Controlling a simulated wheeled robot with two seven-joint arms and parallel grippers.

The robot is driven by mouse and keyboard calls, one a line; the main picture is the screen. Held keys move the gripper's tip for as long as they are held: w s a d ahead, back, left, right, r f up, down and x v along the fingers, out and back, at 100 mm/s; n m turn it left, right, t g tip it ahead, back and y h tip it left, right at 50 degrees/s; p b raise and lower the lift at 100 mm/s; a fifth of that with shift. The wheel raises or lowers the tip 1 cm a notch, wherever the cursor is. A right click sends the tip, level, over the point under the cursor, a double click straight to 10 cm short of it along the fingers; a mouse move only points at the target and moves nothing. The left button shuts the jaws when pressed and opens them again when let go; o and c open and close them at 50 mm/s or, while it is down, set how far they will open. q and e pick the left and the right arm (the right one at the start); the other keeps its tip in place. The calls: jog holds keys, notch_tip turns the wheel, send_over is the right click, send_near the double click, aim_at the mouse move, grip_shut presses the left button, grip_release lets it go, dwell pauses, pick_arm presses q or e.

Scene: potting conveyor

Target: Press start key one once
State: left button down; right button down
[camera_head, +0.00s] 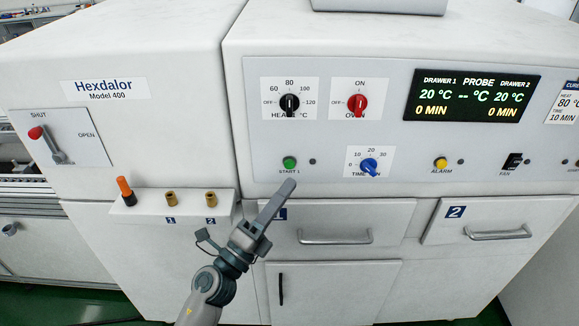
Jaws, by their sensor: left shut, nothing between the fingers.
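The start key one is a green round button (289,162) labelled START 1, low on the left part of the grey control panel (430,150). A small dark lamp (312,161) sits just right of it. My left gripper (290,184) is shut and empty, with its fingertips just below the green button in the picture. I cannot tell how far the tips are from the panel face. The button's face is not covered by the gripper. My right gripper is not in view.
Beside the button are a black heat knob (289,103), a red oven knob (357,103), a blue time knob (369,166) and a yellow alarm button (440,163). Drawer 1 (385,215) and drawer 2 (470,238) are below. An orange-topped plug (125,188) stands on the left ledge.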

pick_arm(q)
jog(key=shift+w, duration=1.75)
jog(key=shift+w+b, duration=0.35)
jog(key=shift+w, duration=0.5)
dwell(1.6)
jog(key=shift+s, duration=0.9)
jog(key=shift+s, duration=0.1)
jog(key=shift+s+p, duration=0.75)
jog(key=shift+s, duration=1.65)
